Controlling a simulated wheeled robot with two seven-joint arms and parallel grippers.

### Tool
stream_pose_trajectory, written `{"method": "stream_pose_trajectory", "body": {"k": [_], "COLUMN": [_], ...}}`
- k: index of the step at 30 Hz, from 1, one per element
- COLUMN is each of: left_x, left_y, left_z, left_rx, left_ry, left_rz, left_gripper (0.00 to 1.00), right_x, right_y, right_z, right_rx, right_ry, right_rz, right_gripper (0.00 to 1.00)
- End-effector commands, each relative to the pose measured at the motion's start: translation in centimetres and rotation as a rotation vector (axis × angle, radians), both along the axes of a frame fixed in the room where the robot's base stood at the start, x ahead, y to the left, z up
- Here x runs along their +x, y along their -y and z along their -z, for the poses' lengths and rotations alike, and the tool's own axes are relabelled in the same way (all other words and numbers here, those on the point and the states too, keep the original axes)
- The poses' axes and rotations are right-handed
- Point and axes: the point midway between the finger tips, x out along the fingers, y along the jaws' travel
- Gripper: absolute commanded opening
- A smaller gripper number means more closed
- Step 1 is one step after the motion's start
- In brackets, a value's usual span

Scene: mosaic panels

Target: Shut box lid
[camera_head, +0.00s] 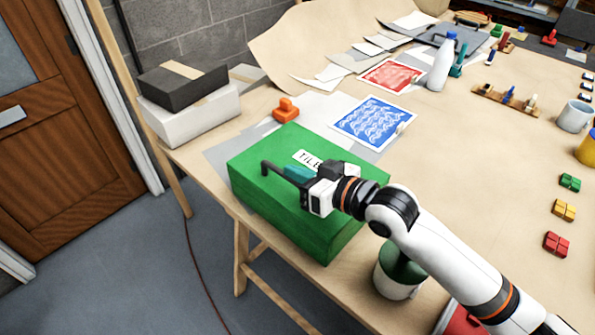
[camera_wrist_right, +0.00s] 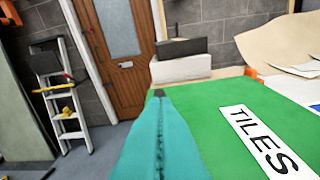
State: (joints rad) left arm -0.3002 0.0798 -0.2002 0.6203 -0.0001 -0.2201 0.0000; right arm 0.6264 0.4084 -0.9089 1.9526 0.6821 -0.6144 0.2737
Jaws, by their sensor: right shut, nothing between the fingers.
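The green box (camera_head: 330,245) stands at the table's near left edge. Its green lid (camera_head: 265,145) lies flat over the top, with a white TILES label partly hidden by my gripper in the head view. The lid also fills the right of the wrist view (camera_wrist_right: 215,125), with the label readable. My right gripper (camera_head: 290,172) is over the lid, its teal fingers shut together and empty. The wrist view shows the fingers (camera_wrist_right: 160,115) pressed side by side along a seam. I cannot tell whether they touch the lid. My left gripper is not in view.
A dark box (camera_head: 183,85) sits on a white box (camera_head: 190,115) at the table's left corner. An orange block (camera_head: 286,110) and a blue mosaic picture (camera_head: 372,122) lie behind the green box. A green-and-white pot (camera_head: 398,275) stands close under my right arm.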

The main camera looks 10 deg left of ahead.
Motion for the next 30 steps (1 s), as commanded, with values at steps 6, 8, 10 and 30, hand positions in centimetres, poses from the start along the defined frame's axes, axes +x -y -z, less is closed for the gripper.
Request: {"method": "stream_pose_trajectory", "body": {"k": [6,8,10,30], "left_x": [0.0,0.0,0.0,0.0], "left_y": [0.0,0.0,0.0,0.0], "left_z": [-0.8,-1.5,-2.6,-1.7], "left_rx": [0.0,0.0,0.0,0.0], "left_ry": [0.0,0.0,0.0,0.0], "left_rz": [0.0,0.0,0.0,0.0], "left_gripper": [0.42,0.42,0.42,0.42], "right_x": [0.0,0.1,0.3,-3.9], "right_y": [0.0,0.0,0.0,7.7], "right_z": [-0.4,-1.1,-2.3,-5.8], "right_rx": [-0.006,-0.005,-0.004,-0.001], "right_ry": [-0.007,-0.006,-0.004,0.0], "right_rz": [0.001,0.001,0.003,0.007], "right_gripper": [0.0,0.0,0.0,0.0]}}
